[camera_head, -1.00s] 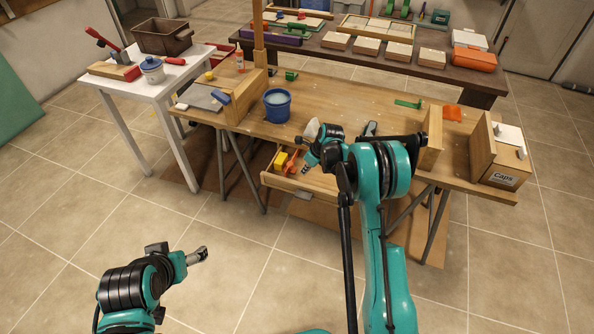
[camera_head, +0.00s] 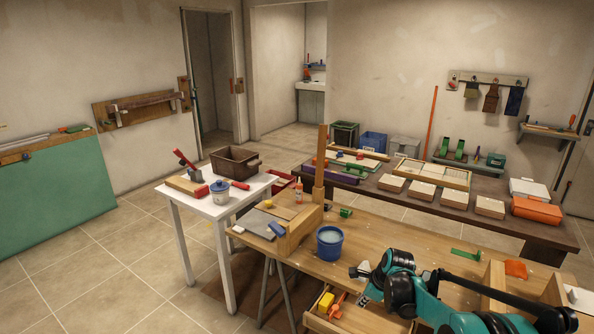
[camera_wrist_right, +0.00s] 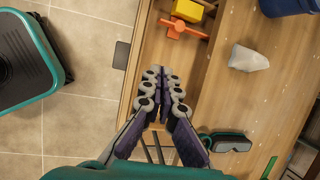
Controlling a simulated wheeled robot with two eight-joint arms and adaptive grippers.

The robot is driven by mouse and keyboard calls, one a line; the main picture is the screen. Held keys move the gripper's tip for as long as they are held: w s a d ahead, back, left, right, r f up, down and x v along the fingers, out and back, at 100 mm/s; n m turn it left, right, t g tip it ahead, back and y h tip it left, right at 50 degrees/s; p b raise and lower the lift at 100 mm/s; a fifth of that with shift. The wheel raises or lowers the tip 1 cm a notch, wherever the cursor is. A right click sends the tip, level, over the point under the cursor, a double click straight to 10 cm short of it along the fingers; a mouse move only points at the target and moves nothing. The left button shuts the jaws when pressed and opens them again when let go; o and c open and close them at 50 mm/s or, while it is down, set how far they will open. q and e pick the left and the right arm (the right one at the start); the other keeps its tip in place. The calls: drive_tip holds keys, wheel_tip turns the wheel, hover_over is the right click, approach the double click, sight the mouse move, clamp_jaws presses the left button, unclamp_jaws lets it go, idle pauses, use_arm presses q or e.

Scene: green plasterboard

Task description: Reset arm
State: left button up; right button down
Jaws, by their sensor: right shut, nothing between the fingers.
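My right gripper (camera_head: 363,299) is shut and empty, above the front edge of the workbench (camera_head: 400,240) near the open drawer (camera_head: 312,322). In the right wrist view the two dark fingers of the gripper (camera_wrist_right: 163,80) lie together over the drawer's front part. My right arm (camera_head: 425,295) reaches in from the lower right across the bench. My left arm and gripper are outside the head view.
A yellow block (camera_wrist_right: 188,10) and an orange tool (camera_wrist_right: 184,29) lie in the drawer. A whitish object (camera_wrist_right: 247,58) and a blue bucket (camera_head: 330,243) stand on the bench. A white side table (camera_head: 205,208) is at left. Open floor lies at the lower left.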

drive_tip(key=s+a+r+n+t+h, duration=0.1)
drive_tip(key=s+a+r+n+t, duration=0.15)
drive_tip(key=s+r+n, duration=1.1)
drive_tip(key=s+a+f+n+h, duration=0.1)
drive_tip(key=s+f+n, duration=0.2)
drive_tip(key=s+n, duration=0.7)
drive_tip(key=s+t, duration=0.1)
drive_tip(key=s, duration=0.6)
drive_tip(key=shift+s, duration=0.25)
